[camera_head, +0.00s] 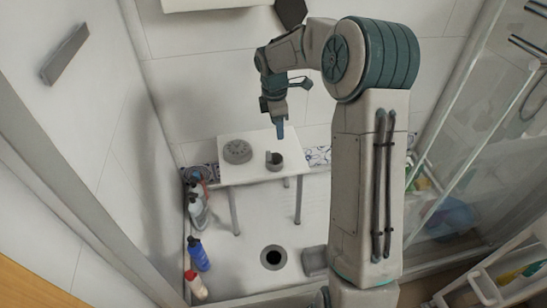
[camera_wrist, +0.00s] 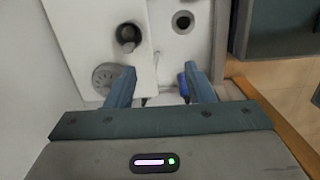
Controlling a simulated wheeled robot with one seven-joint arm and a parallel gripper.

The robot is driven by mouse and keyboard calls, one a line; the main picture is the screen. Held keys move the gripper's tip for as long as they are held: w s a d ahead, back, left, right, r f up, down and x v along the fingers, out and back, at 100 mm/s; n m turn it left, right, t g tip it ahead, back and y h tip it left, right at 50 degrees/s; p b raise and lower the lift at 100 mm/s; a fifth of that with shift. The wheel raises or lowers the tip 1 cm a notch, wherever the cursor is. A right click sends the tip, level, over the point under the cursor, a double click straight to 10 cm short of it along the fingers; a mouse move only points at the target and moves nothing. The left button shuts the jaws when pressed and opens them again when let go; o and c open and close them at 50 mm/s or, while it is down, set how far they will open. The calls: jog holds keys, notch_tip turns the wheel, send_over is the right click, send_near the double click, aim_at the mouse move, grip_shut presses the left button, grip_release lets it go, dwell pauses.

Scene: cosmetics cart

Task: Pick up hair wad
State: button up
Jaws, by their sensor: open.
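I cannot make out a hair wad for certain in either view. A grey drain cup (camera_head: 275,161) stands on a white shower bench (camera_head: 250,175); it also shows in the wrist view (camera_wrist: 127,37), its inside dark. A round grey drain cover (camera_head: 237,151) lies left of the cup, also in the wrist view (camera_wrist: 104,76). The open drain hole (camera_head: 273,257) is in the shower floor, dark inside, and shows in the wrist view (camera_wrist: 183,21). My gripper (camera_head: 280,131) is above the bench near the cup. In the wrist view its fingers (camera_wrist: 159,70) are apart with nothing between them.
Several bottles stand along the left edge of the shower floor, among them a blue one (camera_head: 199,254) and a white one with a red cap (camera_head: 195,285). A glass panel (camera_head: 460,140) stands at right. A white step stool (camera_head: 500,285) is at lower right.

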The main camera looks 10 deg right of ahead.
jog(key=w+d+f+n+y, duration=0.1)
jog(key=w+d+f+n, duration=0.1)
jog(key=w+f+n, duration=0.5)
jog(key=m, duration=0.2)
send_over(277, 153)
notch_tip(277, 153, down, 8)
jog(key=shift+s+r+b, duration=0.1)
jog(key=shift+r+b, duration=0.05)
jog(key=shift+b, duration=0.2)
notch_tip(277, 153, down, 5)
jog(key=shift+f+b, duration=0.1)
jog(key=shift+b, duration=0.45)
jog(key=shift+c, duration=0.3)
grip_shut()
